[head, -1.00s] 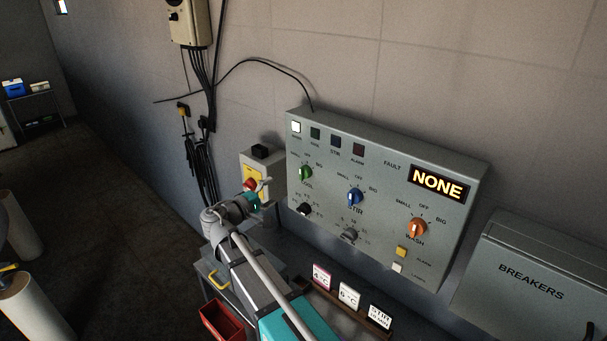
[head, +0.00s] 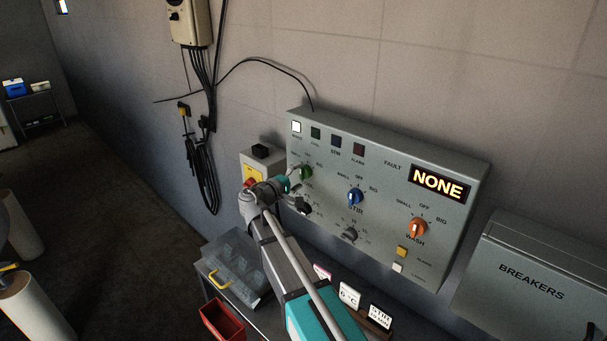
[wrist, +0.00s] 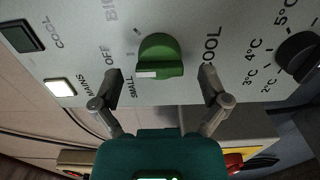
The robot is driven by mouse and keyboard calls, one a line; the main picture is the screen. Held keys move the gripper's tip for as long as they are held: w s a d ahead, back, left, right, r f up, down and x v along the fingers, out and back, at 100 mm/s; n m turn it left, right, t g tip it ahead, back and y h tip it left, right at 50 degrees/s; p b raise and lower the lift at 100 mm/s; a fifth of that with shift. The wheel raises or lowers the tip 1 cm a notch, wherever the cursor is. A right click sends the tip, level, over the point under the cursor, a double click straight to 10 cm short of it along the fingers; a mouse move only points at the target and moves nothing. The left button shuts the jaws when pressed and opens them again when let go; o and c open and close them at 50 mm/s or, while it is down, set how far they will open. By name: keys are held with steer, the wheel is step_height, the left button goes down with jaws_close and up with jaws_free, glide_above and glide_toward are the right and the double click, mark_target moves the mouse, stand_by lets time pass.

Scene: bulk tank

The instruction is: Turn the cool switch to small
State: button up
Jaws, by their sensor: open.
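The green cool switch (wrist: 160,55) is on the grey control panel, with SMALL, OFF and BIG lettered beside it. In the wrist view its white pointer mark faces left, on the side of the SMALL and OFF labels; I cannot tell its exact setting. My gripper (wrist: 160,76) is open, with one finger on each side of the switch and a visible gap to both. In the head view my gripper (head: 292,181) is at the panel's left part, just beside the green switch (head: 306,172), covering some lettering below it.
The blue stir knob (head: 355,196) and orange wash knob (head: 418,228) are to the right. A black temperature dial (wrist: 298,52) is near the switch. A box with a red button (wrist: 233,162) adjoins the panel. Label cards (head: 349,295) stand below.

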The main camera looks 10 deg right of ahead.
steer(key=shift+x, duration=1.2)
steer(key=c, duration=1.1)
steer(key=shift+c, duration=0.2)
steer(key=shift+n, duration=0.4)
steer(key=n, duration=0.9)
steer(key=o, duration=1.1)
